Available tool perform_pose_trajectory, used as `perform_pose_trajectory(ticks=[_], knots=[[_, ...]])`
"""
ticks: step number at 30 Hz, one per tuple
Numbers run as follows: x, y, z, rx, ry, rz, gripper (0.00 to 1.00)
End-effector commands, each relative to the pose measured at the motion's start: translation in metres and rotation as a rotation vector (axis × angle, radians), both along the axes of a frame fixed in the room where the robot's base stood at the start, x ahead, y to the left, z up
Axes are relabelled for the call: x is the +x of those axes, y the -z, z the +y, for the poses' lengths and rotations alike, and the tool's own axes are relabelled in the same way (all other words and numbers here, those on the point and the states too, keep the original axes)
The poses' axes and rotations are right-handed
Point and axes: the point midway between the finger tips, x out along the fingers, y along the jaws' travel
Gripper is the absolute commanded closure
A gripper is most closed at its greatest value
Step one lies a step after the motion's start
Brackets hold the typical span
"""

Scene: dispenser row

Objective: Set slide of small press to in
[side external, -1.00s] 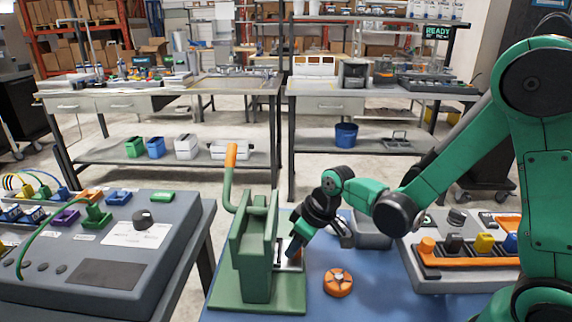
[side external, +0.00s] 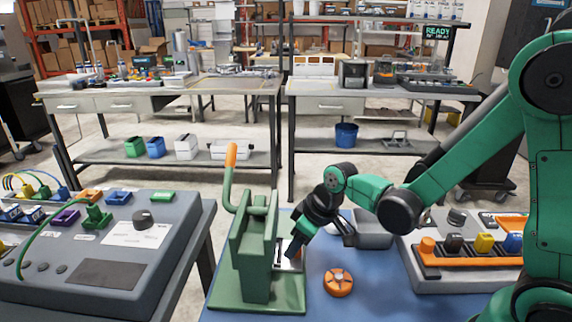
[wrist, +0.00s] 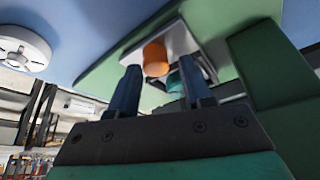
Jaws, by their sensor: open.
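The small press (side external: 254,260) is green and stands upright on a green base plate, with a bent lever ending in an orange grip (side external: 231,156). A pale slide (wrist: 178,43) with an orange knob (wrist: 155,57) shows low on the press in the wrist view. My gripper (side external: 293,252) reaches down close to the right side of the press. In the wrist view my gripper (wrist: 158,78) is open, with its two dark fingers apart. The orange knob appears between and just beyond the fingertips. A teal part (wrist: 175,82) shows beside it. I cannot tell whether the fingers touch the slide.
A round orange knob (side external: 338,282) sits on the blue table right of the press. A grey unit with an orange rail (side external: 470,262) stands further right. A grey console (side external: 100,245) is on the left. Some blue table surface (side external: 370,300) in front is clear.

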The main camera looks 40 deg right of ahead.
Motion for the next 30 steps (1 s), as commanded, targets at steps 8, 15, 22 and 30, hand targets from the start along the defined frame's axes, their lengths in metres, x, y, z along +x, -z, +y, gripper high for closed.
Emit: perform_pose_trajectory(ticks=[8, 15, 22, 30], knots=[[-0.011, -0.028, -0.004, 0.002, 0.001, 0.001, 0.56], [-0.017, -0.042, -0.006, 0.001, -0.001, 0.002, 0.56], [-0.018, -0.044, -0.006, 0.001, -0.001, 0.002, 0.56], [-0.022, -0.051, -0.007, -0.001, 0.025, -0.015, 0.56]])
